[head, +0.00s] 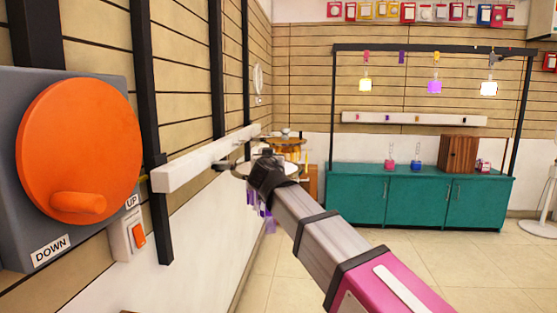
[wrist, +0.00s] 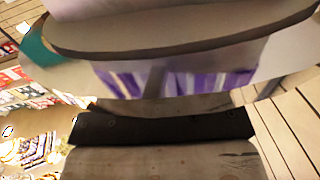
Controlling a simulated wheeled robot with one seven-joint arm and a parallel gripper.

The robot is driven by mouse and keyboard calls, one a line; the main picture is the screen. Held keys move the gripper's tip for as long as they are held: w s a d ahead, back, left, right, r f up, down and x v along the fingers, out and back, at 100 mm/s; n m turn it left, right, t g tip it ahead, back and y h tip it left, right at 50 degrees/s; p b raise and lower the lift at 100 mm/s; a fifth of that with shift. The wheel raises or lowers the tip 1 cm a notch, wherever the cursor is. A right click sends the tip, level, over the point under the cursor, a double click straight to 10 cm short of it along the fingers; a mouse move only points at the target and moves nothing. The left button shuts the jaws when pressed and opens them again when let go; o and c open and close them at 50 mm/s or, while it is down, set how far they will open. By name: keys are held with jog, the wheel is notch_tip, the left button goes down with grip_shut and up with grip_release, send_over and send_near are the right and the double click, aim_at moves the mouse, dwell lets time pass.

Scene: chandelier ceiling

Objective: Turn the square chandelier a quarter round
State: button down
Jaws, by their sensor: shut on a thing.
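A chandelier (head: 256,202) with purple hanging pieces shows in the head view beside the left wall, under the end of my arm. A thin dark rim shows above the pieces. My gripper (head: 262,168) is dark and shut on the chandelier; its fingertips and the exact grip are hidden. In the wrist view the chandelier (wrist: 210,85) is very close, with a pale, dark-edged curved band and purple and white strips below it. Whether its outline is square cannot be told.
A white rail (head: 190,170) on the left wall runs close to my gripper. An orange disc with a knob (head: 80,150) and an UP/DOWN switch (head: 138,235) are at the near left. A teal cabinet (head: 410,200) stands behind, under a black frame with three lamps. The floor between is clear.

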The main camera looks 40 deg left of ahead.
jog(key=shift+s+a+m+t+h, duration=0.35)
jog(key=shift+m+h, duration=0.2)
jog(key=shift+h, duration=0.2)
jog(key=shift+s+a+m+t+h, duration=0.1)
jog(key=shift+a+m+t+h, duration=0.15)
jog(key=shift+m+t+h, duration=0.4)
jog(key=shift+h, duration=0.4)
jog(key=c, duration=1.1)
grip_release()
jog(key=shift+a, duration=0.1)
jog(key=shift+o, duration=0.2)
jog(key=shift+s, duration=0.1)
jog(key=v, duration=1)
jog(key=shift+s, duration=0.3)
